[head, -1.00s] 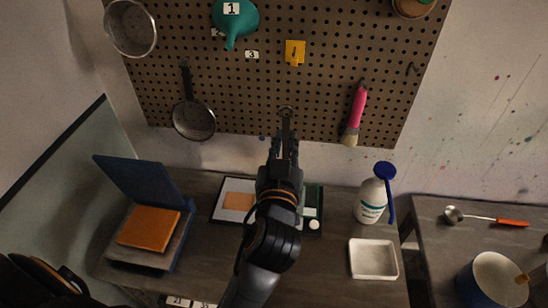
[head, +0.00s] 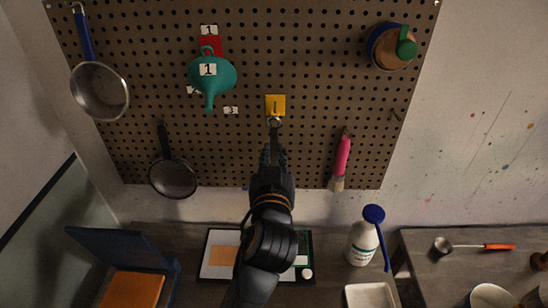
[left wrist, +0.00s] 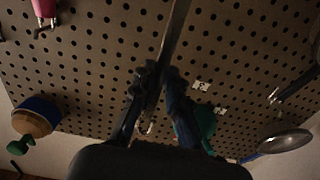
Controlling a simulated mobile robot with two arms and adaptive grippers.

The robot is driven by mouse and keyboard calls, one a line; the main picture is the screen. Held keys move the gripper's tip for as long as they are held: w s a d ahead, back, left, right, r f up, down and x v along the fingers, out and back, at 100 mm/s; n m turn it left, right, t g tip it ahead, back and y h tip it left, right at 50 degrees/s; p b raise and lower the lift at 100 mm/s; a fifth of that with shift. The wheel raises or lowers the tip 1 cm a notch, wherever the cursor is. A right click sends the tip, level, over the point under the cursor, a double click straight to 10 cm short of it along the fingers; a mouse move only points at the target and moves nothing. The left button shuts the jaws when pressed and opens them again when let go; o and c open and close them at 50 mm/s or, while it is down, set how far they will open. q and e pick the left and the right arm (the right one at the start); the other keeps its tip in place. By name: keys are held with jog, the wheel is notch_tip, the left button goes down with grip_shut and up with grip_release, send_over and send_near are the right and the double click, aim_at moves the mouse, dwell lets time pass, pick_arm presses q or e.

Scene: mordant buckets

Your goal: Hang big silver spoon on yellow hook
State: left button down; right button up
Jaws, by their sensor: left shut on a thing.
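The yellow hook (head: 275,106) is on the pegboard, above my left gripper. My left gripper (head: 273,158) is raised in front of the board and shut on a thin silver handle, which looks like the big silver spoon (head: 275,123). Its ringed end overlaps the bottom of the yellow hook in the head view; I cannot tell whether they touch. In the left wrist view the silver spoon's handle (left wrist: 175,30) runs up from between the fingers (left wrist: 155,90). Its bowl cannot be made out. My right gripper is not in view.
The pegboard (head: 300,60) also holds a teal funnel (head: 212,75), dark pan (head: 172,178), grey pan (head: 99,92) and pink brush (head: 341,160). A white bottle (head: 362,243) stands below. An orange-handled ladle (head: 470,246) lies on the right table. The board around the yellow hook is mostly clear.

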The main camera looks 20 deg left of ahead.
aim_at(274, 149)
pick_arm(q)
jog(key=shift+w, duration=0.5)
jog(key=shift+w+a, duration=0.15)
jog(key=shift+w, duration=0.3)
jog(key=shift+x, duration=1.7)
jog(key=shift+w+a+f, duration=0.2)
jog(key=shift+w+f, duration=0.1)
jog(key=shift+w, duration=0.1)
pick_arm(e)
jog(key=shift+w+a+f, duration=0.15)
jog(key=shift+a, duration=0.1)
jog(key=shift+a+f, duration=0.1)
